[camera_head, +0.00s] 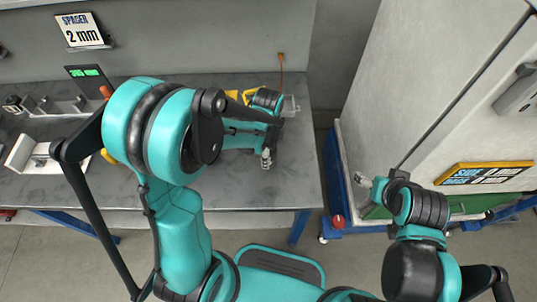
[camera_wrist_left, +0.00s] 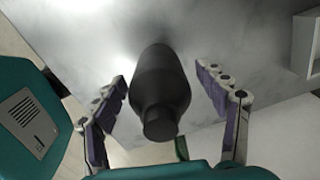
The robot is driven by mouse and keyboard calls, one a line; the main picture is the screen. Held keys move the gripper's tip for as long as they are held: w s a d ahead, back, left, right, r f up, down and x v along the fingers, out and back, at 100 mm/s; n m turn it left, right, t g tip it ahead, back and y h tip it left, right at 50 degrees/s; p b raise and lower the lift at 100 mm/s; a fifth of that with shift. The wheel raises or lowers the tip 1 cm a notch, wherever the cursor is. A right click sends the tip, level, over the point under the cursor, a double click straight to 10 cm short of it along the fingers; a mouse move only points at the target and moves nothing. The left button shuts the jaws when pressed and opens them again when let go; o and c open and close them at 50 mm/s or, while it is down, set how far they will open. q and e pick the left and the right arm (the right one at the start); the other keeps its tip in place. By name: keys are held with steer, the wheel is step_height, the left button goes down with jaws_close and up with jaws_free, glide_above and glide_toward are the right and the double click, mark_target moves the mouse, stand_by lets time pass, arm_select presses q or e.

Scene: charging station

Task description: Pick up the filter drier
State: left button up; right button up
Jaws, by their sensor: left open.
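The filter drier (camera_wrist_left: 160,92) appears in the left wrist view as a dark grey cylinder with a narrower neck at its near end. In the head view my left gripper (camera_head: 266,158) is over the grey workbench (camera_head: 240,190), mostly covered by my own arm. I cannot make out the drier there. My right gripper (camera_head: 364,181) is at the right, away from the bench; its finger opening is too small to judge.
A "2 mm" spacer sign (camera_head: 83,31) stands at the back left, with a small green-lit display (camera_head: 86,73) below it. A white block-like fixture (camera_head: 33,152) is at the bench's left. A large grey cabinet (camera_head: 430,90) on a blue wheeled base stands right of the bench.

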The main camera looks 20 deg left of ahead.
arm_select(q)
steer(key=c, duration=1.4)
steer(key=shift+c, duration=0.2)
steer(key=shift+r, duration=0.15)
